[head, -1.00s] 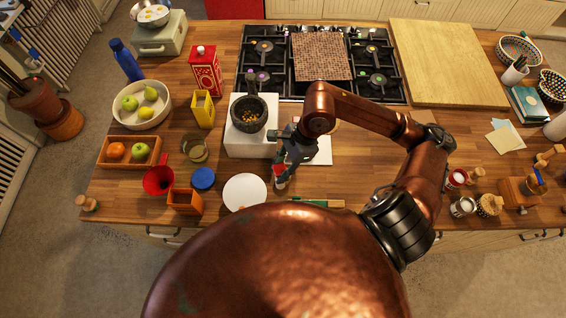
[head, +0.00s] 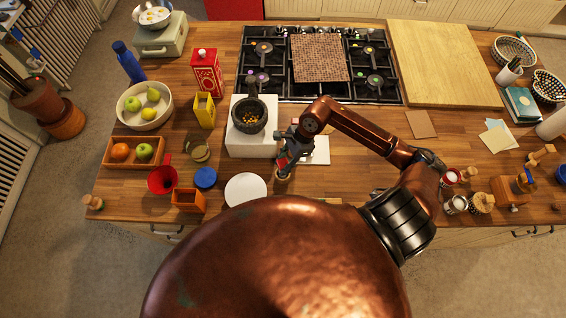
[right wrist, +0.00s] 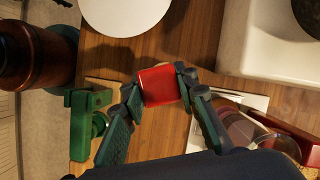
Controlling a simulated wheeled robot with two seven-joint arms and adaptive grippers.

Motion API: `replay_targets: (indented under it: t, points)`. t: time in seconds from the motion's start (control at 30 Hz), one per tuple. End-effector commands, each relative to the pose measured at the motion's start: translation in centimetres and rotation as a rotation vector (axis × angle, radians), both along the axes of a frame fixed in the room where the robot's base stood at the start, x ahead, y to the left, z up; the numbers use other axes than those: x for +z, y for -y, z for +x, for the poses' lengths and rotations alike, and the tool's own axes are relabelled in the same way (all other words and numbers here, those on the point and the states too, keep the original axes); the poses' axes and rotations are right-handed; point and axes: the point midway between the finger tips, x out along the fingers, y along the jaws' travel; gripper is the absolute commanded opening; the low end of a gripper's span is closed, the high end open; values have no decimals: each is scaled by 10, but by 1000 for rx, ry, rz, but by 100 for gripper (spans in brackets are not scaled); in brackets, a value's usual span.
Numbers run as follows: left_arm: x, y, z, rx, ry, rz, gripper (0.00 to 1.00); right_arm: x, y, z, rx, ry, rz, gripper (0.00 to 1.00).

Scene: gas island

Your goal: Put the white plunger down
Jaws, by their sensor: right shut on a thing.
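My right gripper (head: 283,170) is over the counter, right of the white plate (head: 245,189) and just below the white block (head: 254,144). In the right wrist view my right gripper (right wrist: 160,88) is shut on a small red square-ended piece (right wrist: 159,85). No white plunger can be made out; the held piece looks red, and the rest of it is hidden. I cannot tell whether it touches the counter. My left gripper is not in view.
A dark mortar (head: 249,115) stands on the white block. A clear glass cylinder (right wrist: 242,129) and a green piece (right wrist: 88,115) lie near the gripper in the right wrist view. The blue lid (head: 205,178) is left of the plate. Bare counter (head: 360,170) lies right.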

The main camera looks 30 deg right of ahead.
Motion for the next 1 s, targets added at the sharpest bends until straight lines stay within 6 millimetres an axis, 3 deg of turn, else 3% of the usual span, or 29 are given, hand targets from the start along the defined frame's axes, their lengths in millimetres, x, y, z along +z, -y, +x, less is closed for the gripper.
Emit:
replay_targets:
  t: [0.23,0.27,0.5,0.83,1.0]
  points:
    - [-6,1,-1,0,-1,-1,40,-4,0,0,0,1,-1,1]
    - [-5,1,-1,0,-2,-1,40,-3,0,0,0,0,-1,29]
    - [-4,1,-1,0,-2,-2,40,-2,0,0,0,0,0,45]
    - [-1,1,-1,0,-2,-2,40,1,0,0,0,0,0,45]
    - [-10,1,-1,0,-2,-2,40,18,10,0,2,5,-5,45]
